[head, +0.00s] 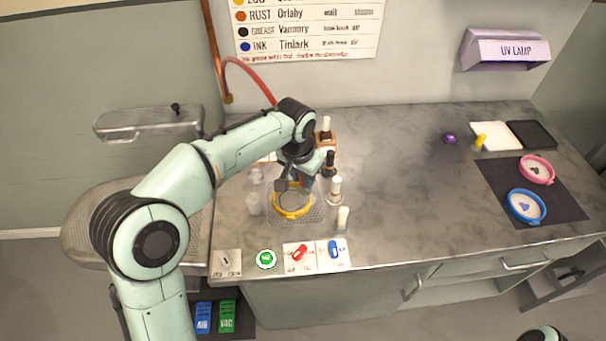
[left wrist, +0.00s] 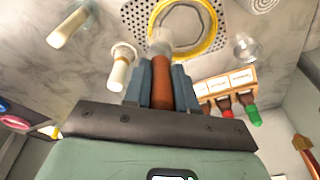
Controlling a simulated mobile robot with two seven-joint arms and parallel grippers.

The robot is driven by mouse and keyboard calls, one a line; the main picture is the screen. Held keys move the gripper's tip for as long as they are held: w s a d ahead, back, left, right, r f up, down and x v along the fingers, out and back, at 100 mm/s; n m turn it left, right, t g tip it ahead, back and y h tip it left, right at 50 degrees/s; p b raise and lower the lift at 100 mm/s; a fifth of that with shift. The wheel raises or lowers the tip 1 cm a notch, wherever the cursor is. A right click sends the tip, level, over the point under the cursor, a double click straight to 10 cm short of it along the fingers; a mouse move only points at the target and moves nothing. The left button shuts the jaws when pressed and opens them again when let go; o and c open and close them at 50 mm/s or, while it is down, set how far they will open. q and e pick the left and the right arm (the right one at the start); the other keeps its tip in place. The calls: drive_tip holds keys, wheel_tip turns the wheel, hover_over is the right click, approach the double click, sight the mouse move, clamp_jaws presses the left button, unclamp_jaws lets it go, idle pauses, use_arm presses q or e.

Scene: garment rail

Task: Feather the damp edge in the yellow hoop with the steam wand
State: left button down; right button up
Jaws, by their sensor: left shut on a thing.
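The yellow hoop (head: 292,213) lies on a perforated metal plate near the front of the counter. It also shows at the top of the left wrist view (left wrist: 212,42), with pale cloth inside. My left gripper (head: 304,181) is over the hoop's far edge, shut on a copper-brown cylinder (left wrist: 162,88), which appears to be the steam wand. A pale, translucent patch at its tip overlaps the hoop's rim in the left wrist view; contact cannot be told. The damp edge is not clear. My right gripper is out of view.
A wooden rack (head: 327,142) stands behind. A red hose (head: 250,72) hangs behind my arm. Blue (head: 513,208) and pink (head: 525,169) hoops lie right; mid-counter is clear.

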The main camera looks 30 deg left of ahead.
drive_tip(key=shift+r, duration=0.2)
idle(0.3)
use_arm(q)
drive_tip(key=shift+a, duration=0.1)
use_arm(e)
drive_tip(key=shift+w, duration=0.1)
use_arm(q)
drive_tip(key=a, duration=0.1)
drive_tip(key=w+a+p, duration=0.1)
drive_tip(key=a, duration=0.1)
drive_tip(key=a+p, duration=0.1)
drive_tip(key=shift+w+a, duration=0.2)
drive_tip(key=shift+w, duration=0.2)
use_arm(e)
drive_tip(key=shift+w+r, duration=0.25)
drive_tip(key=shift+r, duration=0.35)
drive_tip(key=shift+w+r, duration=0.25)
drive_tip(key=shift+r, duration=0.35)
use_arm(q)
drive_tip(key=shift+a, duration=0.1)
drive_tip(key=shift+s+a, duration=0.7)
drive_tip(key=shift+a, duration=0.2)
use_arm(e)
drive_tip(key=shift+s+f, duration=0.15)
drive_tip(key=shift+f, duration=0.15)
use_arm(q)
drive_tip(key=shift+s, duration=0.1)
